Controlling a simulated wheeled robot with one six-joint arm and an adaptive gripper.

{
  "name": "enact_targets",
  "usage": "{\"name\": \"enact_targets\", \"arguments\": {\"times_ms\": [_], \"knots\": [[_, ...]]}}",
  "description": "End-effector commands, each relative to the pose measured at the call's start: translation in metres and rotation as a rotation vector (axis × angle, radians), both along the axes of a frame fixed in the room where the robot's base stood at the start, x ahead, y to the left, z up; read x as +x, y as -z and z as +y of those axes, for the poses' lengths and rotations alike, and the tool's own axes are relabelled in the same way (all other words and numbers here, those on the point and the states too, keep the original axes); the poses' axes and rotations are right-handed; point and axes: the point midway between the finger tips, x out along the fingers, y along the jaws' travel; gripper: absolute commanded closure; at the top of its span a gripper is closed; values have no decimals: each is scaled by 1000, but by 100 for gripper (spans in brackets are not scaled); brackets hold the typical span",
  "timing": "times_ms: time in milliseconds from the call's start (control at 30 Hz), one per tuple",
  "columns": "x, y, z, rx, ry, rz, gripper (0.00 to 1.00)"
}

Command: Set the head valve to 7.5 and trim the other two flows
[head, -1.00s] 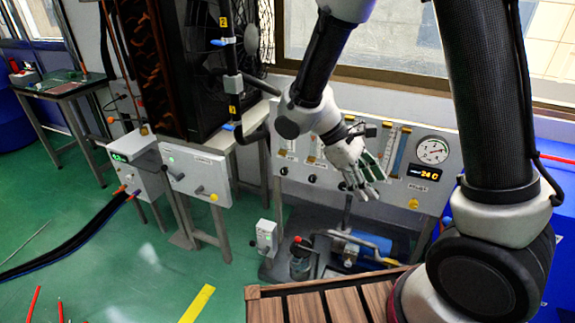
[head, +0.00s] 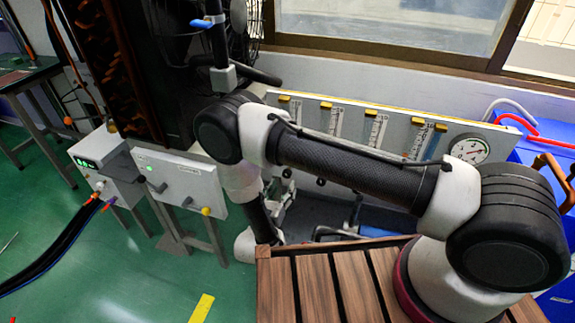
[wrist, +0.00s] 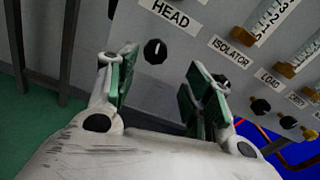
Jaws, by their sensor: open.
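The panel (wrist: 245,20) carries a row of labelled flow tubes with black valve knobs. In the wrist view the head valve knob (wrist: 155,51) sits below the HEAD label, with a white mark on it. My gripper (wrist: 162,90) is open in front of the panel, its green-padded fingers either side of and short of that knob, with nothing between them. The load knob (wrist: 260,106) is to the right. The isolator knob is not clearly seen, probably behind the right finger. Tube readings are too small to read.
A round gauge (head: 470,148) is at the panel's right end. A grey control box (head: 180,178) on a stand is to the left, and a wooden slatted top (head: 325,285) is in front. Below the panel is pump equipment, partly hidden.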

Motion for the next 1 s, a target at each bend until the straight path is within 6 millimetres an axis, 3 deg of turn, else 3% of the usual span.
{"name": "enact_targets", "arguments": {"times_ms": [133,600,933,1000], "knots": [[8,-7,7,1,-42,-30,49],[70,-7,-20,2,-37,-31,49],[74,-7,-21,2,-40,-30,49],[74,-7,-21,2,-39,-30,62]]}}
